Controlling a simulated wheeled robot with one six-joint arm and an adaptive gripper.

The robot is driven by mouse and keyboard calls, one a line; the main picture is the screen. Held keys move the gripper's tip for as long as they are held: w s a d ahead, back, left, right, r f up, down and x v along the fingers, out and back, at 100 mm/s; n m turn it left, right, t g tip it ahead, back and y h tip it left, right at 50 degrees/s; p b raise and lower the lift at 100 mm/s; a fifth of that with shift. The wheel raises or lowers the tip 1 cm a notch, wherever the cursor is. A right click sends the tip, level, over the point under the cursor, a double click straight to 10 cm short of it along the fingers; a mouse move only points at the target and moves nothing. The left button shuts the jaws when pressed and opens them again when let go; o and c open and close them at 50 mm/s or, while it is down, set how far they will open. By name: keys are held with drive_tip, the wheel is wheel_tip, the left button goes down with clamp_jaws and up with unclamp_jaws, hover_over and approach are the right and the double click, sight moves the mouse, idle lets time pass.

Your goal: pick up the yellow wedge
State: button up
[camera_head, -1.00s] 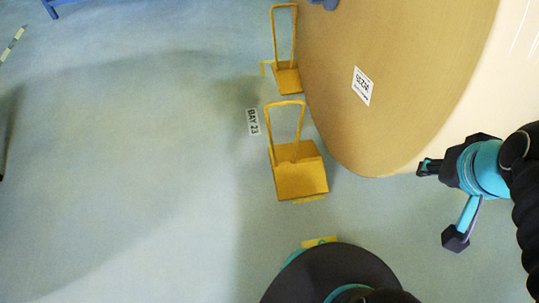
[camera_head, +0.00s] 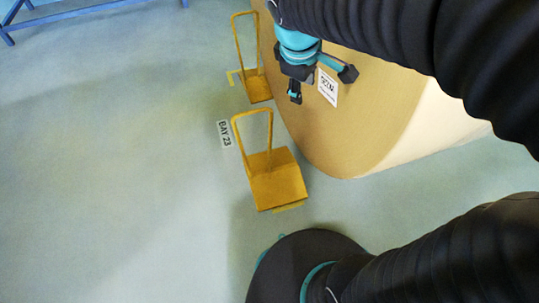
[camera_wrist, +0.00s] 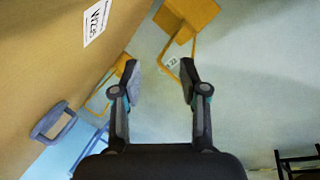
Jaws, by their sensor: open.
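Two yellow wedges with tall loop handles stand on the floor along the left side of a big kraft roll. The nearer wedge (camera_head: 278,188) is beside the BAY 23 floor label; the farther wedge (camera_head: 258,88) is by the roll's upper left edge. In the wrist view, the nearer wedge (camera_wrist: 188,14) is at the top, its handle running down toward the right finger. The farther wedge (camera_wrist: 121,64) is partly hidden behind the left finger. My gripper (camera_head: 322,84) is open and empty, and appears in front of the roll in the head view. Its spread fingers also show in the wrist view (camera_wrist: 160,68).
The kraft roll (camera_head: 345,135) bears a white label (camera_head: 327,87) and fills the right side. A BAY 23 sign (camera_head: 224,133) lies on the floor. A blue frame (camera_head: 90,14) stands at the upper left. The floor to the left is clear.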

sight(261, 109)
drive_tip(key=w+a+f+n+h+b, duration=0.1)
drive_tip(key=w+a+f+n, duration=0.4)
drive_tip(key=a, duration=0.2)
drive_tip(key=w+a+f+n+h, duration=0.1)
drive_tip(key=w+a+f+n, duration=0.3)
drive_tip(key=a, duration=0.2)
drive_tip(key=x, duration=0.4)
drive_tip(key=b+x, duration=0.1)
drive_tip(key=x, duration=0.4)
drive_tip(key=shift+w+a, duration=0.15)
drive_tip(key=shift+a, duration=0.05)
drive_tip(key=b+x, duration=0.1)
drive_tip(key=x, duration=0.4)
drive_tip(key=shift+w, duration=0.2)
clamp_jaws()
drive_tip(key=shift+r, duration=0.15)
